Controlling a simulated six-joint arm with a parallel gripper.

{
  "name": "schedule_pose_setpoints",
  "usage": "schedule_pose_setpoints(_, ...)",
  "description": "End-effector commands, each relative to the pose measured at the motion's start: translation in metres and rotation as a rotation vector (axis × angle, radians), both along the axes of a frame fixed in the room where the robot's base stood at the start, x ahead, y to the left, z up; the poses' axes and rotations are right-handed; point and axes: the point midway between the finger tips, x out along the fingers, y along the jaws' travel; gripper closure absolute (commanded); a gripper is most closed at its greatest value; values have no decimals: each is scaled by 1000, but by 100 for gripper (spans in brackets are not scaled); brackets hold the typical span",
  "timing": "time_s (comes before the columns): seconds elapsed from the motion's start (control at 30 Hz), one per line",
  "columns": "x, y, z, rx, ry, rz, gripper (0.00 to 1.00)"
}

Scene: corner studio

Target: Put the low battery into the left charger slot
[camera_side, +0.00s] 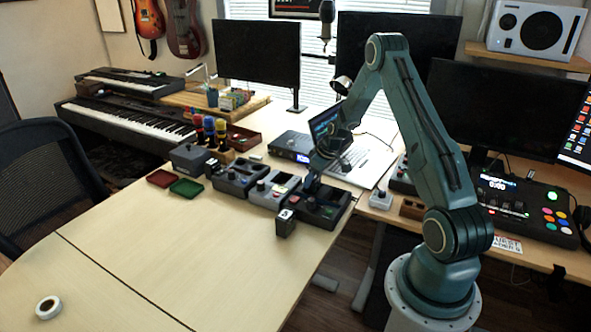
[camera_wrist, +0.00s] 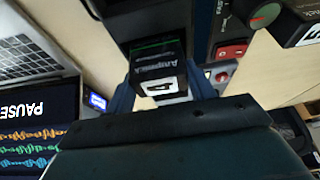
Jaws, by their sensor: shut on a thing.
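My gripper (camera_side: 312,182) points down over the right-hand dark device (camera_side: 334,215) in the row on the desk. In the wrist view my gripper (camera_wrist: 163,92) is shut on a black battery (camera_wrist: 158,68) with a white label and a thin green line. The battery sits between both fingers; its far end lies against dark housing, and I cannot tell whether it is inside a slot. In the side view it is hidden or too small to make out. Another dark block with a pale label (camera_side: 285,224) stands at the desk's front edge.
A grey device with a screen and red buttons (camera_side: 274,190) and a dark device with bays (camera_side: 237,179) stand to the left. A laptop (camera_side: 360,160) is behind. Red (camera_side: 160,178) and green (camera_side: 186,187) trays lie left. The front left desk is mostly clear.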

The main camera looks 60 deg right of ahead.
Motion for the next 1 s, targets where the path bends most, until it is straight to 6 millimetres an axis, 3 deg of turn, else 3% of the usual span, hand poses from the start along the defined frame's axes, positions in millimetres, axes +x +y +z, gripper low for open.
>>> schedule_pose_setpoints(0.77,0,0,-11,-1,-1,1,82)
schedule_pose_setpoints(0.8,0,0,-11,-1,-1,1,44)
schedule_pose_setpoints(0.87,0,-1,-11,-1,-1,1,37)
schedule_pose_setpoints(1.0,0,0,-11,-1,-1,1,37)
